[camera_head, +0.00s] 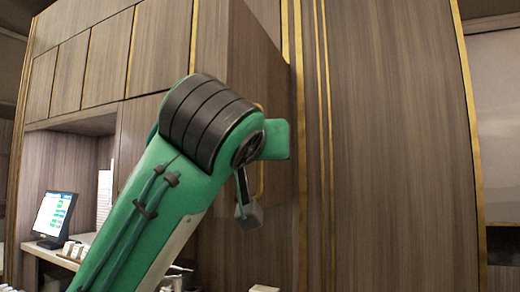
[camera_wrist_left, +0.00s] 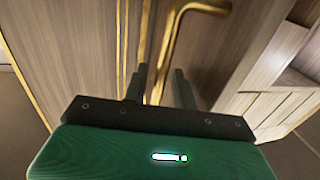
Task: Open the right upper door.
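A gold bar handle (camera_head: 261,181) shows behind the wrist of my left arm, on the wood-grain cabinet panel (camera_head: 255,60) right of the cabinet's corner. I take this panel as the right upper door; it looks shut, and my arm hides part of it. In the left wrist view the gold handle (camera_wrist_left: 190,18) bends at the top and runs down between the two dark fingers of my left gripper (camera_wrist_left: 160,76). The fingers are apart. Whether they touch the handle cannot be told. My right gripper is in neither view.
A tall wood-grain panel with gold strips (camera_head: 395,130) stands to the right. A monitor (camera_head: 54,214) and small white items sit in the recess at left. Open shelves (camera_wrist_left: 285,60) show at right in the left wrist view.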

